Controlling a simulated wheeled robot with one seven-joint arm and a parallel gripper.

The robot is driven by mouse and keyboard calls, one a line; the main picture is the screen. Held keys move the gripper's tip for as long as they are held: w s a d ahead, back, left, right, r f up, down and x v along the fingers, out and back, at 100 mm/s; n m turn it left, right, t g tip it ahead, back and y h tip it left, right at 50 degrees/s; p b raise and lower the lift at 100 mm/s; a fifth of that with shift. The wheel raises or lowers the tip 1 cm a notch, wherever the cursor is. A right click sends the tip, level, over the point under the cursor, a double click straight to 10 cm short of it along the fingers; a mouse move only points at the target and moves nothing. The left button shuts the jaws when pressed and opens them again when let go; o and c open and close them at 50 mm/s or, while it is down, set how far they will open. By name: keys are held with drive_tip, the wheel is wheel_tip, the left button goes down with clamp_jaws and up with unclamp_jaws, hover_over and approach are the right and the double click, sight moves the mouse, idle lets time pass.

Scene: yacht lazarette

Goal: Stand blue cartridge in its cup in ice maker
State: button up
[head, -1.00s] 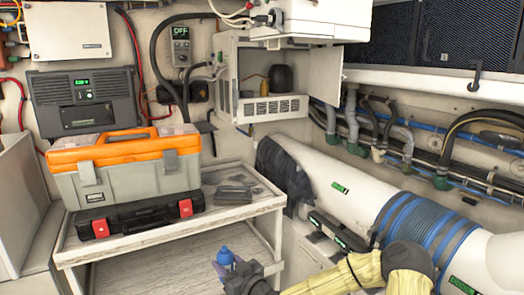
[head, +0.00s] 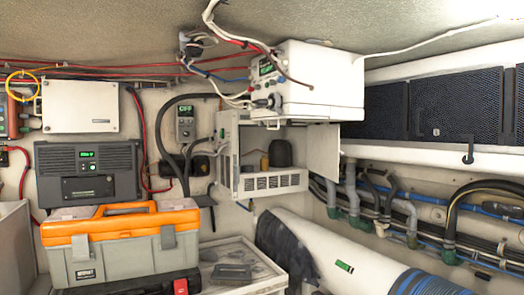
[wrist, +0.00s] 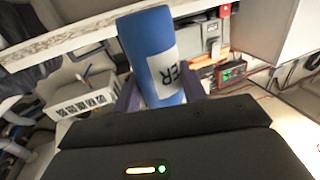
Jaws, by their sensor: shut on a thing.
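My gripper (wrist: 160,92) shows in the wrist view, with its two purple-grey fingers shut on the blue cartridge (wrist: 146,30). The cartridge is a blue cylinder with a white label, and its lower end is hidden between the fingers. Neither gripper nor cartridge is in the head view now. The ice maker (head: 274,183), a white cabinet with a slotted front, stands open at the centre of the head view. A dark rounded thing (head: 281,153) and a small yellow thing (head: 264,162) are inside it. I cannot make out the cup.
The ice maker's door (head: 323,155) stands open to the right. A white unit (head: 318,85) with cables hangs above. A large white pipe (head: 355,262) and hoses run along the right.

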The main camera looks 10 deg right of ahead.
drive_tip(key=s+d+f+m+t+h, duration=0.1)
drive_tip(key=s+d+f+m+h, duration=0.1)
drive_tip(key=d+f+h, duration=0.3)
drive_tip(key=s+d+f+m+t+h, duration=0.2)
drive_tip(key=d+f+m+h, duration=0.3)
drive_tip(key=d+f, duration=0.8)
wheel_tip(320, 180, down, 5)
drive_tip(key=shift+s+d+r+t+h, duration=0.1)
drive_tip(key=shift+s+d+t+h, duration=0.2)
drive_tip(key=shift+s+h, duration=0.1)
drive_tip(key=shift+a, duration=0.1)
